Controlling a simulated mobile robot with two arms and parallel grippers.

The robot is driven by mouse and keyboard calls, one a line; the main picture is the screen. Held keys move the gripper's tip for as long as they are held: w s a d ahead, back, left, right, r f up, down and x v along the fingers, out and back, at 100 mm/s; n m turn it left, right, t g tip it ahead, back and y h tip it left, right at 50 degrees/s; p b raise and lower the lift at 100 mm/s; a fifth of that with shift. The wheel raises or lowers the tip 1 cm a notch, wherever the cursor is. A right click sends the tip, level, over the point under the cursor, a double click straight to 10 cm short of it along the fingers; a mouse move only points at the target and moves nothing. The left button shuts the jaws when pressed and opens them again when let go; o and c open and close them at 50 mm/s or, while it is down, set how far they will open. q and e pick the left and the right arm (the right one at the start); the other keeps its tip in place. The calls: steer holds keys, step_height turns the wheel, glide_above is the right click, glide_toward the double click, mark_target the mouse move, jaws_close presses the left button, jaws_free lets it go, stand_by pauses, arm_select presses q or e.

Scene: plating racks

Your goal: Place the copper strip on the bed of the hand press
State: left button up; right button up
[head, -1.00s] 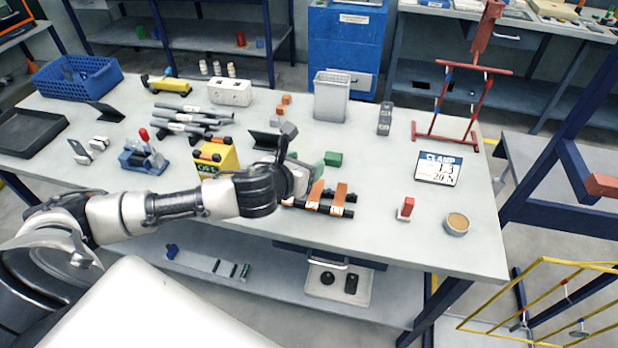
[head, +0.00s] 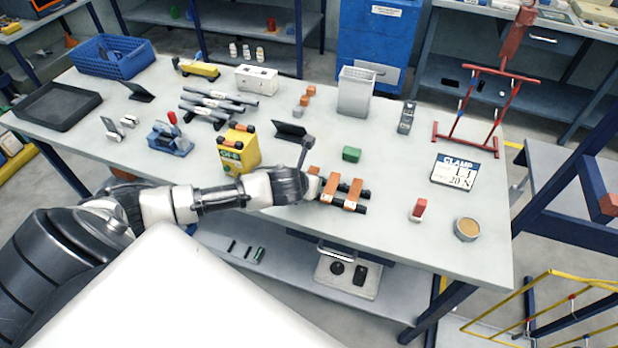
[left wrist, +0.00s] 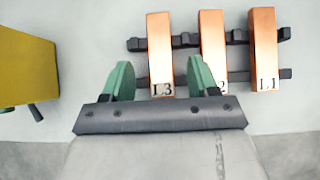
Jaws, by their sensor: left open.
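Three copper strips lie side by side across a black rack (head: 362,209). In the left wrist view they are the L3 strip (left wrist: 160,50), a middle strip (left wrist: 212,40) with its label partly hidden, and the L1 strip (left wrist: 263,50). My left gripper (left wrist: 161,66) is open and empty, its green fingers either side of the near part of L3; I cannot tell whether they touch it. In the head view my left gripper (head: 312,184) is at the rack's left end, fingers mostly hidden. The blue hand press (head: 170,142) with a red knob stands at the left of the table.
A yellow box (head: 238,152) stands between press and rack. A dark angled plate (head: 290,130) and a green block (head: 351,154) lie behind the rack. A red-topped piece (head: 418,209) and a round tin (head: 467,229) stand to the right. The press's front side is fairly clear.

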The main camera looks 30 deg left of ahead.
arm_select(q)
steer(key=shift+x, duration=1.15)
jaws_close()
steer(key=shift+r, duration=0.1)
steer(key=shift+r, duration=0.15)
